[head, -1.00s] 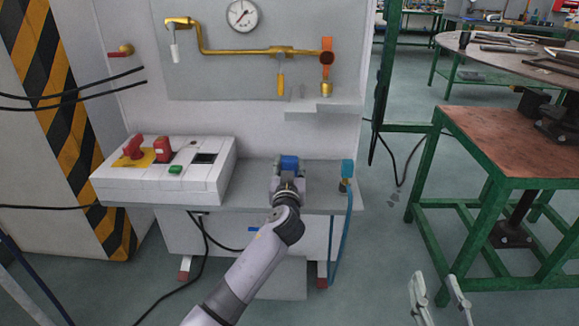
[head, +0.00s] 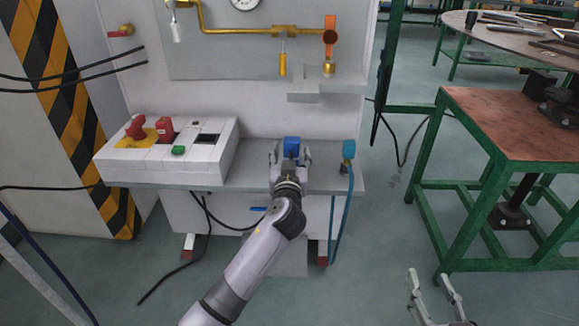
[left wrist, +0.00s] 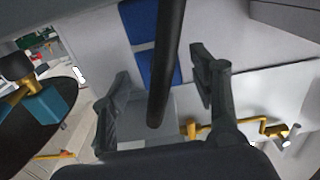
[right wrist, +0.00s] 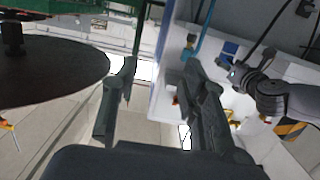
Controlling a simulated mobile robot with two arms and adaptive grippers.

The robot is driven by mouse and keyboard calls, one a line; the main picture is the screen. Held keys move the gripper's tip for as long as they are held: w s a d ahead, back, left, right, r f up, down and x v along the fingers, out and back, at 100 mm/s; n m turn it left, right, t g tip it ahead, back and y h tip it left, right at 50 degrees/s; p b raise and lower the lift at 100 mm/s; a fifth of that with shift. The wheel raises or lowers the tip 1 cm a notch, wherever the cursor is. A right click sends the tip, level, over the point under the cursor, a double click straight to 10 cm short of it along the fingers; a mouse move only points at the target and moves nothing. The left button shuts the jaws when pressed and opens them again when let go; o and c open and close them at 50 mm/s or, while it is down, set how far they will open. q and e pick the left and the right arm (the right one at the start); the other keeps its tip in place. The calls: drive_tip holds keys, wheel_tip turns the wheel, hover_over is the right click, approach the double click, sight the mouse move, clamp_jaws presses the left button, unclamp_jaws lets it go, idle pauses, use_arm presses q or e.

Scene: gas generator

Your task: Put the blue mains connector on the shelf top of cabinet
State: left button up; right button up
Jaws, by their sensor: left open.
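The blue mains connector (head: 291,147) stands at the cabinet's lower ledge (head: 325,178), right of the white control box. My left gripper (head: 290,153) is open, with one finger on each side of the connector. In the left wrist view, blue faces (left wrist: 150,45) show beyond the open fingers (left wrist: 160,95), with a dark bar crossing in front. The right wrist view also shows the connector (right wrist: 228,50) by the left gripper (right wrist: 240,75); contact is unclear. A small upper shelf (head: 328,88) on the cabinet looks bare. My right gripper (head: 435,285) is open and empty, low at the right.
The white control box (head: 165,155) with red switches stands left of the connector. A teal hose fitting (head: 348,152) stands close on its right. Yellow pipework (head: 250,32) runs above.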

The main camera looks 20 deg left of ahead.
use_arm(q)
drive_tip(key=s+d+f+m+g+h, duration=0.1)
drive_tip(key=s+f+h, duration=0.1)
drive_tip(key=s, duration=0.8)
drive_tip(key=s+d+f+m+g+h, duration=0.1)
drive_tip(key=s+f+m+g+h, duration=0.1)
drive_tip(key=s, duration=0.8)
drive_tip(key=s+d+f+m+g+h, duration=0.1)
drive_tip(key=s+f, duration=0.3)
drive_tip(key=s, duration=0.6)
drive_tip(key=shift+d+m+g+h+p, duration=0.3)
drive_tip(key=shift+m+h+p, duration=0.25)
drive_tip(key=shift+h, duration=0.35)
use_arm(e)
drive_tip(key=f+g, duration=0.1)
drive_tip(key=s+d+f+g, duration=0.1)
drive_tip(key=f, duration=0.1)
drive_tip(key=s+f+g, duration=0.1)
drive_tip(key=f, duration=0.1)
drive_tip(key=shift+s+d+h, duration=0.15)
drive_tip(key=shift+h, duration=0.25)
use_arm(q)
drive_tip(key=shift+f, duration=0.15)
